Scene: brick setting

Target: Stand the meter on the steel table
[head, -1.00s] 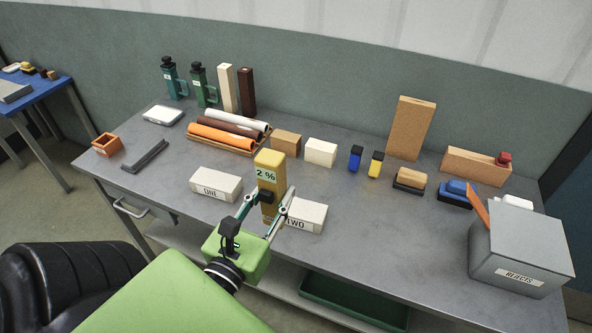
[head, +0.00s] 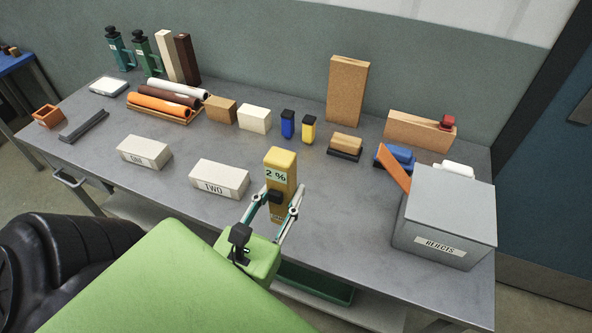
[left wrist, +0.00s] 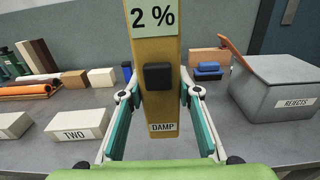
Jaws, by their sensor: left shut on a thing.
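The meter is a tall mustard-yellow block (head: 281,165) with a "2 %" label, a black knob and a "DAMP" label low down in the left wrist view (left wrist: 160,55). My left gripper (head: 279,197) is shut on its sides and holds it upright; the fingers also show in the left wrist view (left wrist: 160,97). The steel table (head: 335,205) is grey. The meter is over its front part, right of the block marked TWO; I cannot tell whether its bottom touches the top. My right gripper is not in view.
White blocks marked ONE (head: 143,152) and TWO (head: 218,178) stand left of the meter. A grey REJECTS box (head: 445,215) stands at the right. Blue and yellow small items (head: 308,129) and a tall cork-coloured block (head: 347,90) are behind. Bare table lies between meter and box.

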